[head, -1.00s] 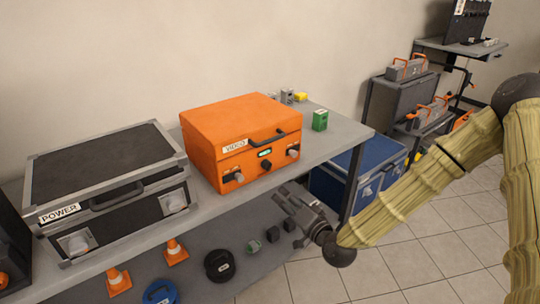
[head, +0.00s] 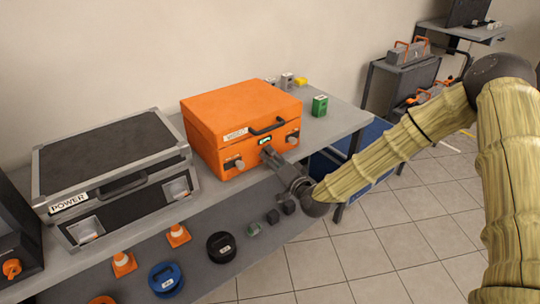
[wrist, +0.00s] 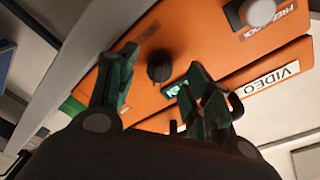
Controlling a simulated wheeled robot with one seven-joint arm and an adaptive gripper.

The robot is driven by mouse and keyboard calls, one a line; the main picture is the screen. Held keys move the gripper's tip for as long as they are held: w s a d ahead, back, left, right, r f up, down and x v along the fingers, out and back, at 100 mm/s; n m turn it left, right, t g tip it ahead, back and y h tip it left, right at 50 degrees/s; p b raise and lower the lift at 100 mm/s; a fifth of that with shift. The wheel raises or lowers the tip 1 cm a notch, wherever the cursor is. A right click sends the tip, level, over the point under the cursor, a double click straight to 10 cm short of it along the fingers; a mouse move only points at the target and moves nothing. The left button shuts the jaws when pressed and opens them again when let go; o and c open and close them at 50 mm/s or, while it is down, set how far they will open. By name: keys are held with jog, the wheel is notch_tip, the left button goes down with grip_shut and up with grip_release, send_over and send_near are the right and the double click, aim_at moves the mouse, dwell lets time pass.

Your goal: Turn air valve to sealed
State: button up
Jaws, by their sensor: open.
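The orange case (head: 210,120) labelled VIDEO stands on the grey table, also in the wrist view (wrist: 205,40). Its front has a small green-lit display (wrist: 180,86) and a dark round knob (wrist: 158,67). No label reading air valve is legible, so I cannot tell for sure whether this knob is the valve. My gripper (head: 268,154) is at the case's front, just below the display. In the wrist view my gripper (wrist: 160,82) is open and empty, its fingers spread to either side of the knob. I cannot tell whether they touch the case.
A pale knob (wrist: 261,12) sits beside a partly legible label on the case. The black POWER case (head: 110,170) stands to the left, with a dark box with an orange knob (head: 12,268) beyond. A green block (head: 319,105) is right. Cones and discs lie on the lower shelf.

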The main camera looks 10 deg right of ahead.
jog(key=shift+x, duration=0.85)
jog(key=c, duration=1)
jog(key=shift+c, duration=0.2)
